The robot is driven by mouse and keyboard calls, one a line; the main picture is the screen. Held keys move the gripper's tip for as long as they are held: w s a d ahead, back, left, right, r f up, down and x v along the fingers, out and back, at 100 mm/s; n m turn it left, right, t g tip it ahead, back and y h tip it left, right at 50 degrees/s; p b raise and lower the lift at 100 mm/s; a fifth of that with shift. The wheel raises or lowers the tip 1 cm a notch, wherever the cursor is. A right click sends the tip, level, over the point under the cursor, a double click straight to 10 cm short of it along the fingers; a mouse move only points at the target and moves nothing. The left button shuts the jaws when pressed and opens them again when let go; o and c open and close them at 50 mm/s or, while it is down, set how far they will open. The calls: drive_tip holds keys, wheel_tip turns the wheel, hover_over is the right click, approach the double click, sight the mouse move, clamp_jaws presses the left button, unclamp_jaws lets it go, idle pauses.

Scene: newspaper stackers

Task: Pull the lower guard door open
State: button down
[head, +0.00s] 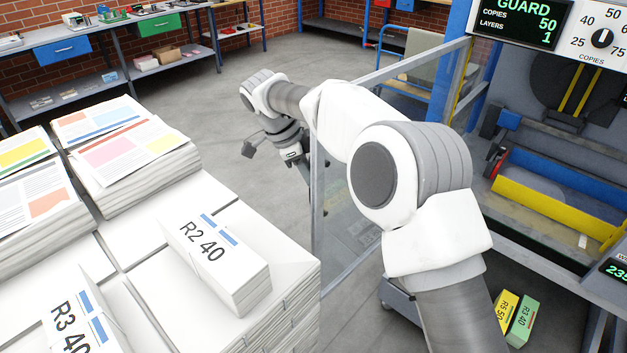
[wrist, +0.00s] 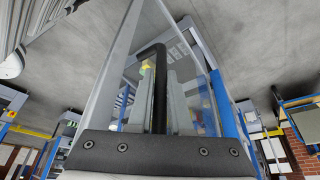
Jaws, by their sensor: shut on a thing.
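The lower guard door (head: 345,235) is a clear panel in a grey frame. It stands swung out from the machine, at a wide angle to its front opening. In the wrist view its frame (wrist: 112,80) and clear pane fill the middle. My gripper (wrist: 168,88) is at the door's outer side, with its grey fingers shut on the black door handle (wrist: 156,75). In the head view, my arm covers part of the door, and the fingers and handle are hard to make out.
The machine's opening shows yellow bars (head: 555,208). Its display (head: 518,22) reads GUARD. A pallet load of paper stacks (head: 215,255) stands close left of the door. Yellow and green bundles (head: 520,322) lie low at the right. Grey floor (head: 215,95) is clear beyond, before the workbench (head: 65,75).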

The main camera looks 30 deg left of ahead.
idle(0.3)
drive_tip(key=c, duration=0.8)
unclamp_jaws()
drive_tip(key=shift+c, duration=0.2)
drive_tip(key=p+v, duration=0.6)
drive_tip(key=v, duration=1.1)
drive_tip(key=shift+r, duration=0.25)
